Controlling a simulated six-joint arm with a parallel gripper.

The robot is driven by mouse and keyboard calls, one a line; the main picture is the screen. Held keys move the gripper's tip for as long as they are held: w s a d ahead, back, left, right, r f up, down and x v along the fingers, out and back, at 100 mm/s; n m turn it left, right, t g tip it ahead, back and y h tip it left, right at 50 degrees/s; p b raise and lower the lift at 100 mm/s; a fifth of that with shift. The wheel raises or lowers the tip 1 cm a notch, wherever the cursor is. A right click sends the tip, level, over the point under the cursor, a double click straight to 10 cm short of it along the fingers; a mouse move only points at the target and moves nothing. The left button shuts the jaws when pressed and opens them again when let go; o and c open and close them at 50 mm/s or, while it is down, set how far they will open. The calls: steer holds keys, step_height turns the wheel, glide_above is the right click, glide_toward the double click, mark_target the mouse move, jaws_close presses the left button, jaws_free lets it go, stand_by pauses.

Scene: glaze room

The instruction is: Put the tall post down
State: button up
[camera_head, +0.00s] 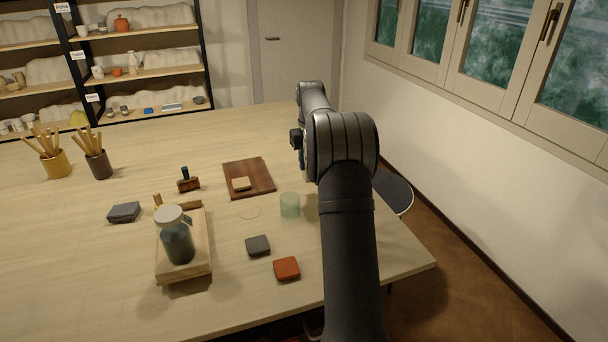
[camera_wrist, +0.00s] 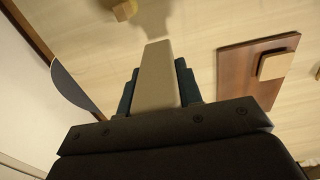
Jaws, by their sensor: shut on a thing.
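The tall post (camera_wrist: 158,75) is a pale beige, square-edged bar in the wrist view. It sits between the two dark blue-grey fingers of my gripper (camera_wrist: 157,88), which is shut on it. It points away from the wrist camera, with the pale wooden table (camera_wrist: 205,22) beyond its end. I cannot tell whether that end touches the table. In the head view my gripper (camera_head: 302,157) is mostly behind my arm, right of the brown board, and the post is hidden.
A brown board (camera_head: 262,178) bears a small pale block (camera_head: 241,184).

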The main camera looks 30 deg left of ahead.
steer(key=shift+a+f, duration=0.5)
steer(key=shift+a, duration=0.4)
steer(key=shift+f, duration=2.05)
steer(key=shift+f, duration=0.2)
steer(key=o, duration=1.1)
steer(key=shift+r, duration=0.1)
step_height(320, 180, up, 12)
steer(key=shift+r, duration=0.1)
